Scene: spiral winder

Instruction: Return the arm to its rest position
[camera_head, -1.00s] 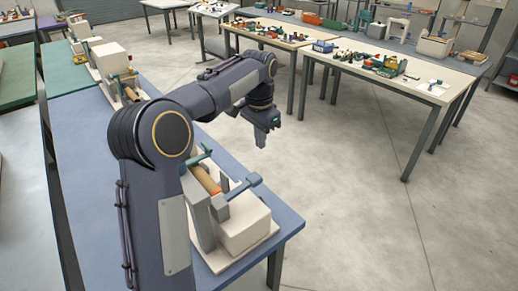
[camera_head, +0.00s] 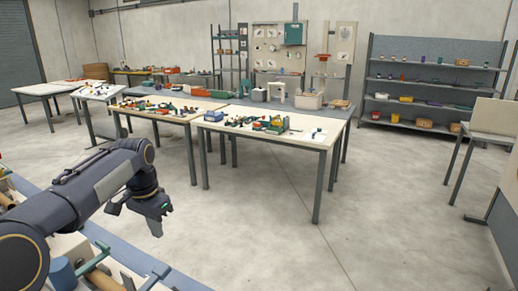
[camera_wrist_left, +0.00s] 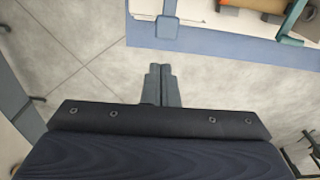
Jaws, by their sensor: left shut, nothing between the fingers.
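My left arm comes in from the lower left of the head view. Its gripper (camera_head: 156,233) points down over bare floor, just past the blue bench edge (camera_head: 133,257). In the left wrist view the two fingers (camera_wrist_left: 161,72) lie side by side, shut, with nothing between them. The winder's brown roller (camera_head: 103,277) and blue block (camera_head: 62,273) show at the bottom left, partly hidden by my arm and cut off by the frame. The winder's orange roller end (camera_wrist_left: 243,3) and teal bracket (camera_wrist_left: 294,20) also show in the left wrist view, apart from the fingers. My right gripper is out of view.
A cream worktable (camera_head: 300,140) with small parts stands beyond the gripper, with another (camera_head: 165,112) to its left. A grey shelf unit (camera_head: 430,80) stands at the back right. The floor (camera_head: 400,230) in the centre and right is clear.

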